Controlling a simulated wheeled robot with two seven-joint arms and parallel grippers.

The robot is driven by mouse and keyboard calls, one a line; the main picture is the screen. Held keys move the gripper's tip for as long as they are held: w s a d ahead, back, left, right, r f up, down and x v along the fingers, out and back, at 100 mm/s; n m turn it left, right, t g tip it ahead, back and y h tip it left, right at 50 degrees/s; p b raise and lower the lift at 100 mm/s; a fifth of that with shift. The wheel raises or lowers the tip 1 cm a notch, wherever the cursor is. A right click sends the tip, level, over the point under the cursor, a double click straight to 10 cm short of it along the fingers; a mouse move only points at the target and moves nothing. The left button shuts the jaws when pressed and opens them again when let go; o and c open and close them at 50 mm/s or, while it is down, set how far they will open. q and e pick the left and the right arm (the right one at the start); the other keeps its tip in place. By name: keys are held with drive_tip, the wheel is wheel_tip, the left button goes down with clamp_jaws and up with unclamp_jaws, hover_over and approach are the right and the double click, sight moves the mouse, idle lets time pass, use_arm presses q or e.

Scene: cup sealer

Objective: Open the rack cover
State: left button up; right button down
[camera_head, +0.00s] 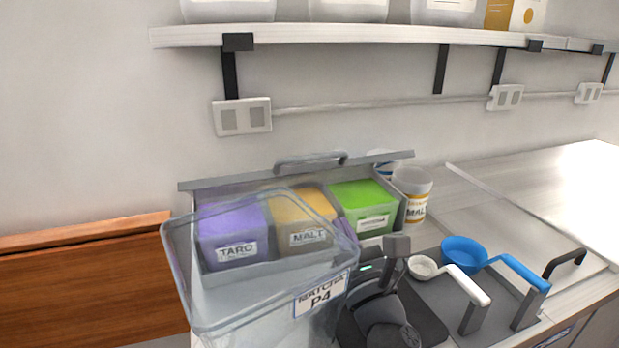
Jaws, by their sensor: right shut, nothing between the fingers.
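The grey rack (262,270) stands on the counter left of centre and holds purple (228,221), orange (299,211) and green (364,196) tubs. Its cover (228,181) shows as a narrow grey strip with a bar handle (310,159) along the back, above the tubs. The tub tops show; I cannot tell whether a clear panel lies over them. My right gripper (397,246), dark grey, is shut and empty at the rack's front right, apart from the handle. My left gripper is not in view.
A large clear bin (258,310) labelled P4 overlaps the rack's front. A malt cup (413,193) stands right of the rack. A white scoop (424,267) and a blue scoop (464,253) sit on stands at right. A shelf (380,36) hangs above. The back right counter is clear.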

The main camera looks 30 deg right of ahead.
sight(301, 170)
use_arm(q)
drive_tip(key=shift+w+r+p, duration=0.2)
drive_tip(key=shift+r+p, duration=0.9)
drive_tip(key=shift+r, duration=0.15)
use_arm(e)
drive_tip(key=w+d+r, duration=0.1)
drive_tip(key=w+r, duration=0.5)
drive_tip(key=w, duration=0.1)
drive_tip(key=shift+w+d, duration=0.4)
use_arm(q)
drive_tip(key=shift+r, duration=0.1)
